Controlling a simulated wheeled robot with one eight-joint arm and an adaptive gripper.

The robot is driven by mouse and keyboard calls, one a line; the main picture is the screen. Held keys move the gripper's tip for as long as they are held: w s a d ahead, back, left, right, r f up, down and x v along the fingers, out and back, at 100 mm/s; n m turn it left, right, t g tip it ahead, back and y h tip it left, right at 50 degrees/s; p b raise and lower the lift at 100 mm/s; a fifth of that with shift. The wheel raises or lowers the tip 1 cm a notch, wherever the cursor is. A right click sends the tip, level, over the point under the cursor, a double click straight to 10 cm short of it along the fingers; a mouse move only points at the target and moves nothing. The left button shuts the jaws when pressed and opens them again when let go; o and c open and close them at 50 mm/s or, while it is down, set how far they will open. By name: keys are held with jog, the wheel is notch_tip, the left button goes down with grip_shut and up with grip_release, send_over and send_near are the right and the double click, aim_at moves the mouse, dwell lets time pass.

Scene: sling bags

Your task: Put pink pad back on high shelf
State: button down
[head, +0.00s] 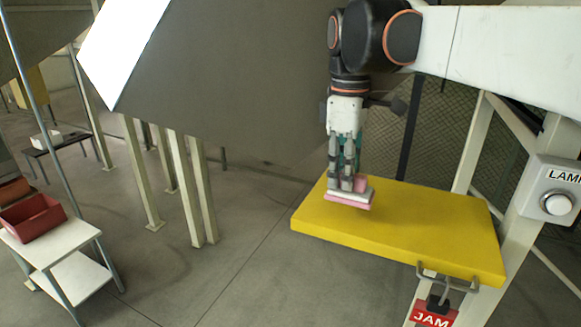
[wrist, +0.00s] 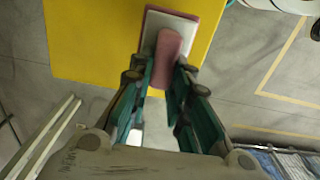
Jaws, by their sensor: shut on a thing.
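The pink pad (head: 350,202) has a pale backing plate and a rounded pink handle on top. My gripper (head: 346,178) points down and is shut on the pad's handle. In the head view the pad is over the left part of a yellow platform (head: 430,225); I cannot tell whether it touches the surface. In the wrist view the pink pad (wrist: 169,52) lies between the green-lined fingers of my gripper (wrist: 165,88), with the yellow platform (wrist: 90,35) behind it. Which surface is the high shelf is not clear.
A large grey slanted panel (head: 240,70) hangs left of my arm. A post with a LAMP button (head: 557,204) stands right of the platform, and a red JAM tag (head: 433,316) hangs at its front edge. A white stand (head: 60,245) with a red bin (head: 38,218) is far left.

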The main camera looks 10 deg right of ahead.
jog(key=shift+w+d+f, duration=0.1)
jog(key=shift+w+d, duration=0.1)
jog(key=shift+w, duration=0.05)
notch_tip(320, 180, down, 2)
jog(key=shift+w+f+p, duration=0.15)
jog(key=shift+f+p, duration=0.1)
jog(key=shift+p, duration=0.25)
jog(key=shift+f, duration=0.4)
jog(key=c, duration=1.5)
grip_release()
notch_tip(320, 180, up, 12)
jog(key=shift+a+r+b, duration=0.1)
jog(key=shift+b, duration=0.6)
